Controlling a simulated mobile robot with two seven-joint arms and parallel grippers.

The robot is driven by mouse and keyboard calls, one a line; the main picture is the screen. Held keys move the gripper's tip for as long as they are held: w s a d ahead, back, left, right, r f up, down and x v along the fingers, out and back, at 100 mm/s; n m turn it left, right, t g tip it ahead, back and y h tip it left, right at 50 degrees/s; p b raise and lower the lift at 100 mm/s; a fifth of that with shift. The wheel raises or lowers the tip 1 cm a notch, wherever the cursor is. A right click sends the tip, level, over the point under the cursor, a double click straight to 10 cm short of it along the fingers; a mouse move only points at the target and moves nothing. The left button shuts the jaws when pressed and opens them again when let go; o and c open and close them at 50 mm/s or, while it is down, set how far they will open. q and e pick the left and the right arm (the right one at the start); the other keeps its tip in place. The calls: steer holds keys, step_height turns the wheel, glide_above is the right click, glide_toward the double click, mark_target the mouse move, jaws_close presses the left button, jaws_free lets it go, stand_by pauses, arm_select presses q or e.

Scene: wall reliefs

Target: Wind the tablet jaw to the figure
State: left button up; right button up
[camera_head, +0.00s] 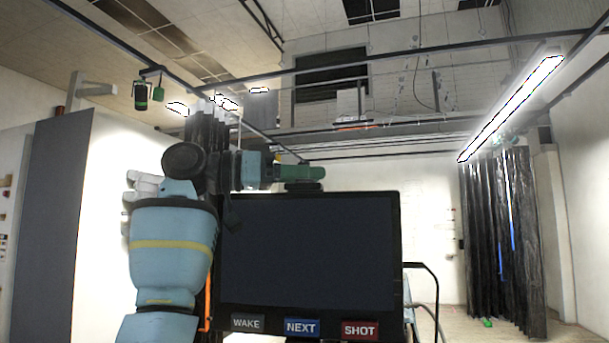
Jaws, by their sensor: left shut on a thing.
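A dark, blank tablet screen (310,250) stands upright in front of me, with WAKE, NEXT and SHOT labels along its lower edge. My left arm comes up on the left and bends right, behind the tablet's upper left corner. My left gripper (303,174) is at the tablet's top edge, by a green and dark part there. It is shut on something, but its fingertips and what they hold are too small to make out. A white lumpy shape (142,187) shows on the wall, partly hidden by my arm; I cannot tell whether it is the figure. My right gripper is not in view.
A grey panel (52,225) stands at the left. Black curtains (490,240) hang at the right, below a bright tube light (510,108). Rails cross overhead, with a green and black device (141,95) hanging at the upper left. The air right of the tablet looks clear.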

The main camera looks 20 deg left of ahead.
arm_select(q)
steer(key=o, duration=0.9)
steer(key=shift+o, duration=0.2)
steer(key=v, duration=0.7)
steer(key=shift+s+a, duration=0.2)
steer(key=shift+a, duration=0.15)
